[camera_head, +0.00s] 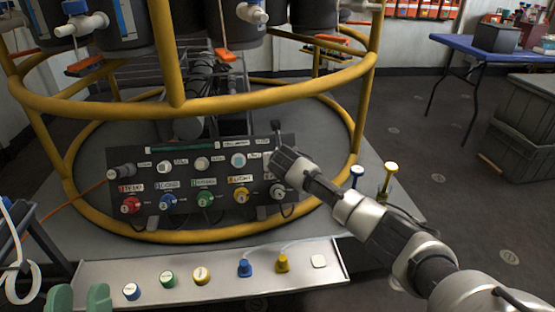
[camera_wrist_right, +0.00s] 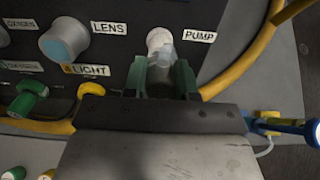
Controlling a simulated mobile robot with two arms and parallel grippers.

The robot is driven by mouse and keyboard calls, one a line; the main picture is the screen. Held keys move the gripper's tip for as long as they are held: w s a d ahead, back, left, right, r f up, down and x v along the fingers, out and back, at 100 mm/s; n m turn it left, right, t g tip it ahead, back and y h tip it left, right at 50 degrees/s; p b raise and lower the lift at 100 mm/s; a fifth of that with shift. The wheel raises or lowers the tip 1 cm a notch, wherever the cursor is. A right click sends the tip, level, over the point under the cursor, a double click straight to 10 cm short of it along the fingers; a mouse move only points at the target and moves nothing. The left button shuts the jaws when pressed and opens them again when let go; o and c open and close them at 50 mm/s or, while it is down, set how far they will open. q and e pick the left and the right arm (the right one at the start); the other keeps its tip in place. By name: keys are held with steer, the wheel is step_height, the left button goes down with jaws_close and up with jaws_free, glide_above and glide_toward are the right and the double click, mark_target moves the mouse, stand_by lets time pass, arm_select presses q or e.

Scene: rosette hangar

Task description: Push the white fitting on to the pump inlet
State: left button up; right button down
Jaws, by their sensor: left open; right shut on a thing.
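The black panel (camera_head: 228,185) carries two rows of ports and knobs. My right gripper (camera_head: 283,165) reaches its upper right end and hides the pump inlet in the head view. In the right wrist view, the gripper's green fingers (camera_wrist_right: 161,80) are shut on the pale, partly see-through white fitting (camera_wrist_right: 165,57). Its far end meets or overlaps the white pump inlet (camera_wrist_right: 157,37), left of the PUMP label (camera_wrist_right: 199,36). I cannot tell how far on it sits. My left gripper (camera_head: 78,298) is open and empty at the bottom left, by the tray.
A yellow tubular frame (camera_head: 190,106) rings the panel.

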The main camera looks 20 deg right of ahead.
steer(key=shift+p, duration=0.4)
arm_select(q)
steer(key=shift+w+a+f+g+y, duration=0.1)
steer(key=shift+w+f+g+y, duration=0.25)
steer(key=shift+f+g, duration=0.45)
steer(key=shift+w+f+g+y, duration=0.25)
steer(key=shift+w+f+g, duration=0.2)
steer(key=shift+f+g, duration=0.3)
arm_select(e)
steer(key=shift+p, duration=0.45)
arm_select(q)
steer(key=shift+w+a+f+g+y, duration=0.1)
steer(key=shift+w+f+g+y, duration=0.1)
steer(key=shift+f+g, duration=0.6)
steer(key=shift+w+a+f+g+y, duration=0.1)
steer(key=shift+f+g+y, duration=0.1)
steer(key=shift+f+g, duration=0.55)
steer(key=shift+p, duration=0.35)
steer(key=shift+s+a+f+g+y+p, duration=0.1)
steer(key=shift+a+f+g+y+p, duration=0.15)
steer(key=shift+f+g, duration=0.5)
steer(key=shift+s+a+f+g+y+p, duration=0.15)
steer(key=shift+f+g+y+p, duration=0.1)
steer(key=shift+f+g, duration=0.45)
